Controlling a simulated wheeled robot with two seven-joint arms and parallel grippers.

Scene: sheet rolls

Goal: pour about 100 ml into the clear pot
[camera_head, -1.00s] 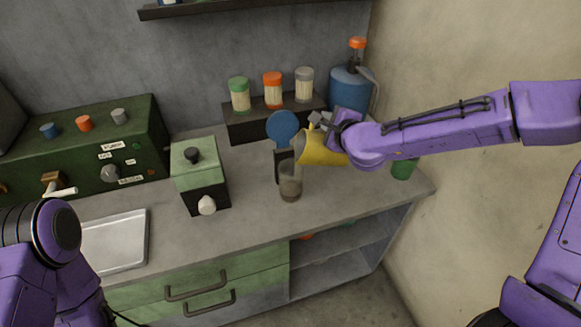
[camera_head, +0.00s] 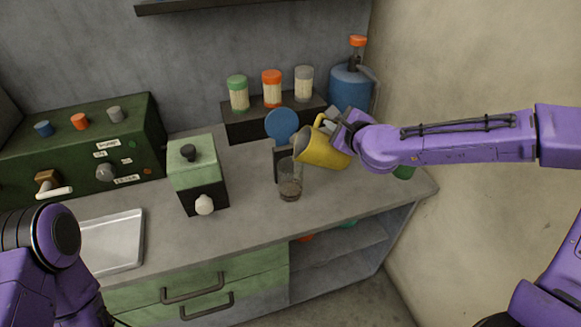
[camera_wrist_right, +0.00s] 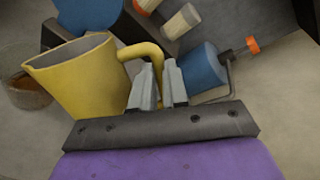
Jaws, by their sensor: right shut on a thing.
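The yellow pitcher (camera_head: 323,150) is tilted, its mouth facing down-left, just above and right of the clear pot. My right gripper (camera_head: 334,127) is shut on its handle; in the right wrist view the gripper (camera_wrist_right: 160,68) closes around the handle of the pitcher (camera_wrist_right: 80,80). The clear pot (camera_head: 290,182) stands upright on the counter, with something brownish low inside. The pot (camera_wrist_right: 27,92) also shows at the left edge of the wrist view, partly behind the pitcher. No stream can be made out. My left arm is at lower left, without its gripper showing.
A blue round disc on a dark stand (camera_head: 281,126) is right behind the pot. A green-and-black box (camera_head: 198,178) stands left of it. Jars (camera_head: 272,89) on a dark riser and a blue jug (camera_head: 350,88) are behind. The counter front is clear.

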